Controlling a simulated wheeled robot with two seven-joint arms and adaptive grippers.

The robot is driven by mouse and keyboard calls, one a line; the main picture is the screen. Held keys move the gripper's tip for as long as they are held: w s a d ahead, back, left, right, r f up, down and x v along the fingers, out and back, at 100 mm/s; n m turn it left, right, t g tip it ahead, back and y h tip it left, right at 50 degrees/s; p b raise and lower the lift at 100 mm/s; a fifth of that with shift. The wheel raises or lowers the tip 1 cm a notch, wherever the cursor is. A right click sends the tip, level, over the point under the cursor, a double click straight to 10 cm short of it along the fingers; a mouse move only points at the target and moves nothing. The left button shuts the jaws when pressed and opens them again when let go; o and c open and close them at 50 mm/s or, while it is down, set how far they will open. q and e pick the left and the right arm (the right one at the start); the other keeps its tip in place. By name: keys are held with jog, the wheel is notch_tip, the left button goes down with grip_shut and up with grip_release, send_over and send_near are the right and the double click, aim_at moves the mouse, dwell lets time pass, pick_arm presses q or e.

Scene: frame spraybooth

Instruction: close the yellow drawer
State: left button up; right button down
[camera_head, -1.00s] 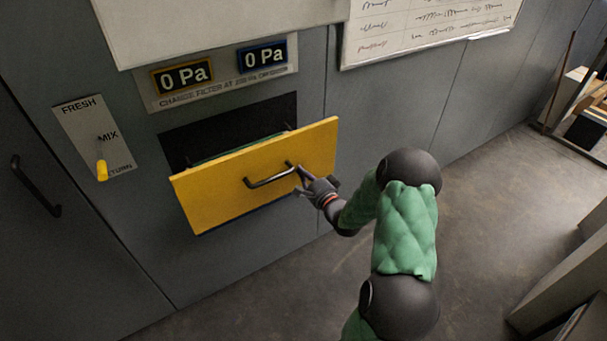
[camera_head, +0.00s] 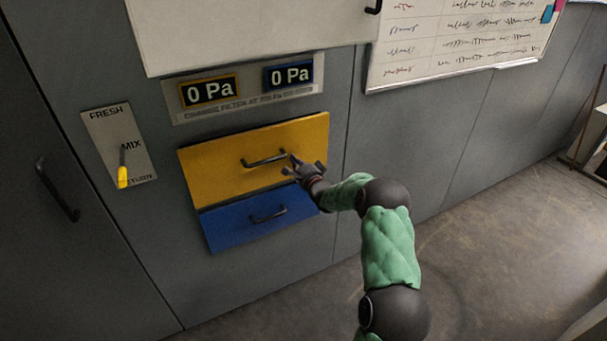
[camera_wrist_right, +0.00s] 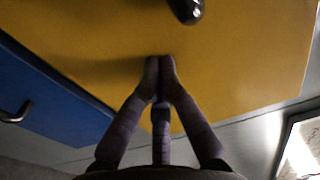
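The yellow drawer (camera_head: 225,162) sits in the grey wall with its front flush or nearly flush; no opening shows around it. Its dark bar handle (camera_head: 264,159) is at the middle of the front. My right gripper (camera_head: 291,163) is at the front's right part, just right of the handle. In the right wrist view, its fingertips (camera_wrist_right: 160,66) are together with nothing between them, at or very close to the yellow face (camera_wrist_right: 230,60). The handle's end (camera_wrist_right: 186,10) shows above them. My left gripper is not in view.
A blue drawer (camera_head: 235,229) with a dark handle is directly below, its front in line with the wall. Two pressure displays (camera_head: 240,88) are above. A yellow-tipped lever (camera_head: 122,176) is at left and a whiteboard (camera_head: 450,45) at upper right.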

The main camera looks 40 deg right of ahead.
jog(key=x, duration=0.2)
jog(key=shift+w+d, duration=0.1)
jog(key=shift+w, duration=0.25)
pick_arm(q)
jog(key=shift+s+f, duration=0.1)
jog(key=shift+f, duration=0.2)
pick_arm(e)
jog(key=shift+r, duration=0.3)
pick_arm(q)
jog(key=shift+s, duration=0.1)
pick_arm(e)
jog(key=shift+w, duration=0.1)
